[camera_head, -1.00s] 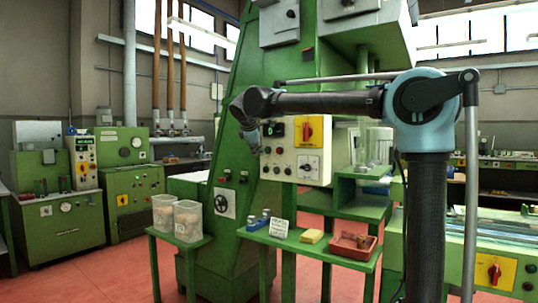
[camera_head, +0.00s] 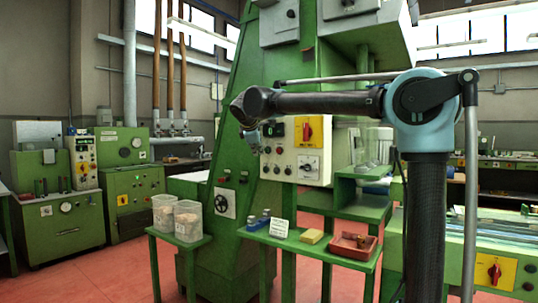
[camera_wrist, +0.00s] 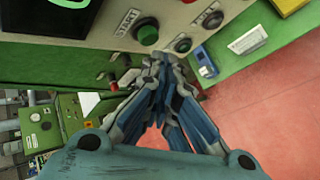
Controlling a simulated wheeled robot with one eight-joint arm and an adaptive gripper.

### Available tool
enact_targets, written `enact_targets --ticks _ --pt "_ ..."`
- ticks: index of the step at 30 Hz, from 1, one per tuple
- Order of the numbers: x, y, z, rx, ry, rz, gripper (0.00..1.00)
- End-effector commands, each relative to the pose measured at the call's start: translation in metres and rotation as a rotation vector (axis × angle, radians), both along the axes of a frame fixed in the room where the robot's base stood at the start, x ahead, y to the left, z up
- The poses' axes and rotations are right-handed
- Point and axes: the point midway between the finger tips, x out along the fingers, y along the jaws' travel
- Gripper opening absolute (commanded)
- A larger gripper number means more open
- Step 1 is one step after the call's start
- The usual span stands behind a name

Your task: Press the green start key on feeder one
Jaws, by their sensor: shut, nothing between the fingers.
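The green start key (camera_wrist: 147,32) is a round button in a dark collar on the pale control panel (camera_wrist: 180,12), with a START label beside it. My gripper (camera_wrist: 158,62) is shut and empty. In the wrist view its fingertips are just below the green key; I cannot tell whether they touch the panel. In the head view my gripper (camera_head: 251,138) hangs at the left edge of the control panel (camera_head: 318,166), and the green key cannot be made out there.
A black button (camera_wrist: 208,18) and a small round switch (camera_wrist: 183,44) sit right of the green key. In the head view a yellow and red switch (camera_head: 309,129) is on the panel.

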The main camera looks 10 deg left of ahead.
Motion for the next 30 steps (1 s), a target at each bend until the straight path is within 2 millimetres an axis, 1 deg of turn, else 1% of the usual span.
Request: enact_targets --ticks 8,30 --pt "0.0085 -0.0028 0.0009 0.000 0.000 -0.001 0.00" --pt "0.0114 -0.0040 0.0009 0.000 0.000 0.000 0.00"
